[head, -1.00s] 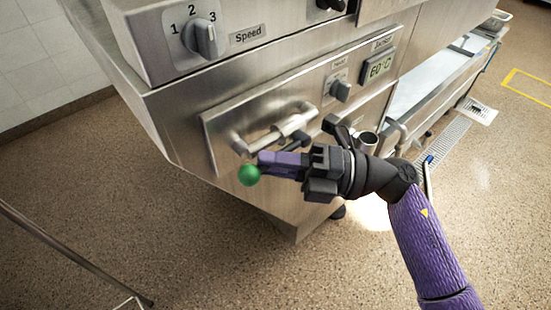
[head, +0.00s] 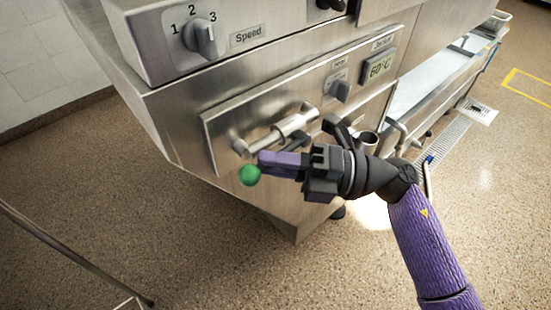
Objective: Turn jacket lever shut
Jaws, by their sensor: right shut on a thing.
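The jacket lever shows as a small green ball knob (head: 249,175) in front of the lower steel panel. My right gripper (head: 268,165) has purple fingers and comes in from the right. Its fingers are shut right at the knob, which sticks out beyond their tips to the left. The rest of the lever is hidden behind the fingers. My left gripper is not in view.
A steel pipe handle (head: 275,133) stands out from the panel just above the gripper. A Speed knob (head: 199,37), a smaller knob (head: 340,90) and a 60°C display (head: 379,66) are higher up. A metal rail (head: 75,253) crosses the lower left. Open floor lies below.

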